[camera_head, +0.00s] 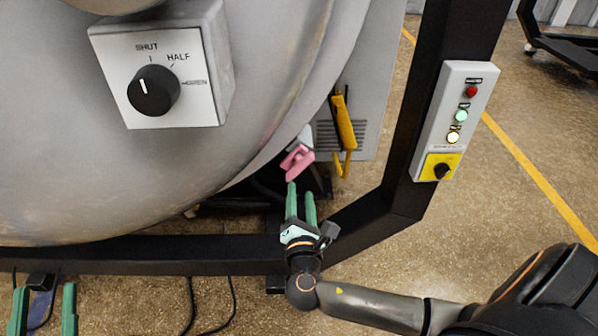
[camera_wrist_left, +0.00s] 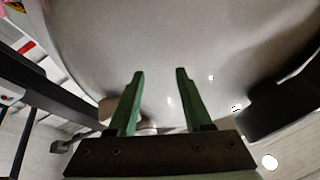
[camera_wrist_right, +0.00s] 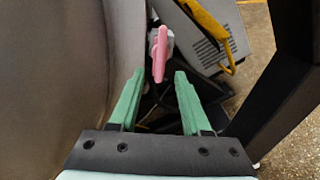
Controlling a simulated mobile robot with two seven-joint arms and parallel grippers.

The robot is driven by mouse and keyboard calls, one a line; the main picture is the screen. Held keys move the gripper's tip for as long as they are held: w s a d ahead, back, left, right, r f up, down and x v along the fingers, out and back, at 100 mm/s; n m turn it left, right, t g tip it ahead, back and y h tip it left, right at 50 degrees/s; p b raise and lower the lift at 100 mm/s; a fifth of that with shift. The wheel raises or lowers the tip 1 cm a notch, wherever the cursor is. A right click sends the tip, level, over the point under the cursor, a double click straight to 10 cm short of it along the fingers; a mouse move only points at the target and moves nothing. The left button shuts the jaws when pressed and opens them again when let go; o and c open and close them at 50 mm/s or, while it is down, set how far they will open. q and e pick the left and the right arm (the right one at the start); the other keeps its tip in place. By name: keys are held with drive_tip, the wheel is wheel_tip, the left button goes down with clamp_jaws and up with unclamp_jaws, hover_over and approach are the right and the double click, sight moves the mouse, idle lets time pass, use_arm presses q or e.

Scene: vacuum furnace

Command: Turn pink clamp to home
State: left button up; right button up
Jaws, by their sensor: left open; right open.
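The pink clamp (camera_head: 297,160) sits at the lower right edge of the large grey drum, on a pale mount. In the right wrist view the pink clamp (camera_wrist_right: 160,55) stands upright, ahead of the fingertips. My right gripper (camera_head: 300,190) is open and just below the clamp in the head view. In the right wrist view my right gripper (camera_wrist_right: 158,75) has green fingers apart, with nothing between them; I cannot tell whether a fingertip touches the clamp. My left gripper (camera_head: 45,290) is open at the lower left, far from the clamp; its fingers (camera_wrist_left: 160,72) are empty and face the drum.
A black frame (camera_head: 150,255) runs below the drum and up the right side. A yellow handle (camera_head: 344,122) is close right of the clamp, before a vented grey box. A dial box (camera_head: 160,85) is on the drum; a button panel (camera_head: 456,120) is on the post.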

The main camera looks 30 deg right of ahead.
sight(299, 172)
drive_tip(key=b+x, duration=0.1)
drive_tip(key=x, duration=0.7)
drive_tip(key=shift+w+d+f+b, duration=0.1)
drive_tip(key=shift+w+d+b, duration=0.05)
drive_tip(key=shift+w+b, duration=0.25)
use_arm(q)
drive_tip(key=s+d+r+m+t+h, duration=0.1)
drive_tip(key=s+r+m+h, duration=0.4)
drive_tip(key=r+h, duration=0.2)
drive_tip(key=shift+s+r, duration=0.35)
drive_tip(key=shift+r, duration=0.15)
use_arm(e)
drive_tip(key=shift+w+d, duration=0.35)
drive_tip(key=shift+w, duration=0.1)
drive_tip(key=shift+c, duration=0.4)
clamp_jaws()
